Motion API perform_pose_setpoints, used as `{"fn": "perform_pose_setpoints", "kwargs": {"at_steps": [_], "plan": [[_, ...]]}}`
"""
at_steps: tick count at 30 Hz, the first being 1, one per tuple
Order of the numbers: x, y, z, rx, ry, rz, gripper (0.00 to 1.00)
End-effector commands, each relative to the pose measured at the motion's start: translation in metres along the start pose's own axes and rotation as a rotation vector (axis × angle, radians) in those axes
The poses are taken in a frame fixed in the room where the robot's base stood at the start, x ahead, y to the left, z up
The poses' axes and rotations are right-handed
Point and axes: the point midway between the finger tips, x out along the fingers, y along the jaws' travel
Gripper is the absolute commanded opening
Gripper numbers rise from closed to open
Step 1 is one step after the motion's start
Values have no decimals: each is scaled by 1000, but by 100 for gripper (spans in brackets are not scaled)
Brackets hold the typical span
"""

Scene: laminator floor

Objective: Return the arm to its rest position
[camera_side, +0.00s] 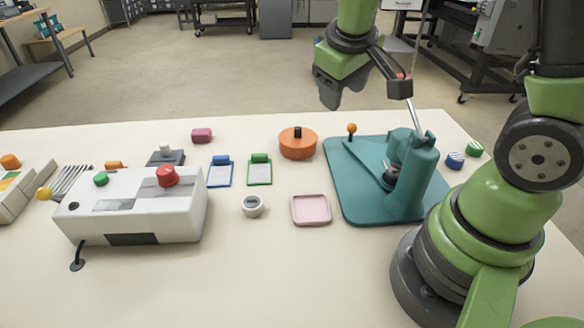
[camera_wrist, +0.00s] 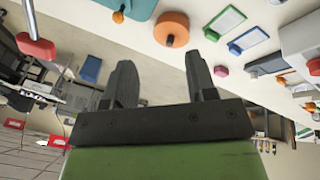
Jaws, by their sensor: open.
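My gripper (camera_side: 332,94) is raised above the far edge of the table, clear of everything on it. In the wrist view its two dark fingers (camera_wrist: 164,80) stand apart with nothing between them. My green arm rises at the right of the side view. The teal press (camera_side: 405,180) with its base plate and grey lever is below and to the right of my gripper. The round orange object (camera_side: 298,146) with a black knob lies below it, and also shows in the wrist view (camera_wrist: 171,30).
A white machine (camera_side: 135,208) with a red button (camera_side: 167,175) stands at the left. A pink tray (camera_side: 311,211), a grey-white ring (camera_side: 252,206), a blue clipboard (camera_side: 220,174) and a green clipboard (camera_side: 260,172) lie mid-table. The table's front middle is bare.

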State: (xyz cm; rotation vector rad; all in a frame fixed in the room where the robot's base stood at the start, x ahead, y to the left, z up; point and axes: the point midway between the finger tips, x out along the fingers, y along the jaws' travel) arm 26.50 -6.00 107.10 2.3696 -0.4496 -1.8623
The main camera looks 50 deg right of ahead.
Motion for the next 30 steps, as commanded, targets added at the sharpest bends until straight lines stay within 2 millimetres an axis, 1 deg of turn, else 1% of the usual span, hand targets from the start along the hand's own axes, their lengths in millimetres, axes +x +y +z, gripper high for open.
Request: {"fn": "perform_pose_setpoints", "kwargs": {"at_steps": [1, 6, 9, 13, 16, 20, 30], "plan": [[-21, 0, 5, 46, 36, -29, 52], [-75, -5, 33, 177, 116, -162, 52], [-101, -12, 52, 235, 166, -261, 52], [-127, -22, 75, 284, 224, -391, 52], [-139, -29, 88, 302, 257, -469, 52], [-148, -35, 98, 312, 280, -529, 52], [-150, -36, 100, 313, 285, -544, 52]]}}
